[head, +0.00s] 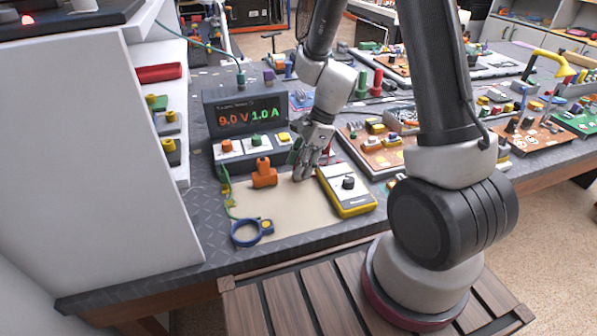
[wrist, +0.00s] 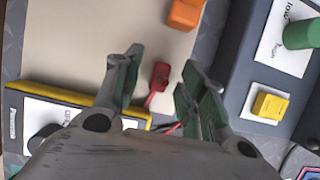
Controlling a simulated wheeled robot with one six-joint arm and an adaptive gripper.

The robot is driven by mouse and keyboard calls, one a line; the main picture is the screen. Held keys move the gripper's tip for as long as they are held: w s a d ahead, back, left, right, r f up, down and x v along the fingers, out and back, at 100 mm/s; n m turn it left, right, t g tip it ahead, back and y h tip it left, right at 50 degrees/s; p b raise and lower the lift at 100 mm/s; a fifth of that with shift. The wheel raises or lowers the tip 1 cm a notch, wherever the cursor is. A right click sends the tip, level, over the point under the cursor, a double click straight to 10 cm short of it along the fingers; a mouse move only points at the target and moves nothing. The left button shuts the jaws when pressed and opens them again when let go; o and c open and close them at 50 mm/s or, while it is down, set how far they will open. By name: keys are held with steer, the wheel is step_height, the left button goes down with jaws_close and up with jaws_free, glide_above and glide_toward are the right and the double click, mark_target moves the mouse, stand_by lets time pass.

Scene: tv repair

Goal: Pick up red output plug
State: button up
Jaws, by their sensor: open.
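The red plug (wrist: 159,76) lies on the beige mat (wrist: 75,40), between the two fingers of my gripper in the wrist view. A thin red lead runs from it back under my gripper. My gripper (wrist: 163,68) is open, its fingers on either side of the plug with gaps visible. In the head view my gripper (head: 306,174) is low over the mat, between the orange clamp-like part and the yellow meter. The plug is mostly hidden there behind the fingers. I cannot tell its height relative to the fingertips.
The power supply (head: 245,117), reading 9.0 V and 1.0 A, stands behind the mat. The orange part (head: 264,174) is left of my gripper, and the yellow meter (head: 345,190) is close on the right. A blue ring tool (head: 251,232) lies at the front left.

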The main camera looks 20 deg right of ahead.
jaws_close()
stand_by(0.3)
step_height(320, 180, up, 10)
stand_by(0.4)
step_height(320, 180, up, 3)
steer(key=n+g+h, duration=0.1)
steer(key=n, duration=0.5)
steer(key=n+g+h, duration=0.2)
steer(key=n, duration=0.4)
steer(key=n+g+h, duration=0.1)
steer(key=n, duration=0.5)
steer(key=shift+g+h, duration=0.3)
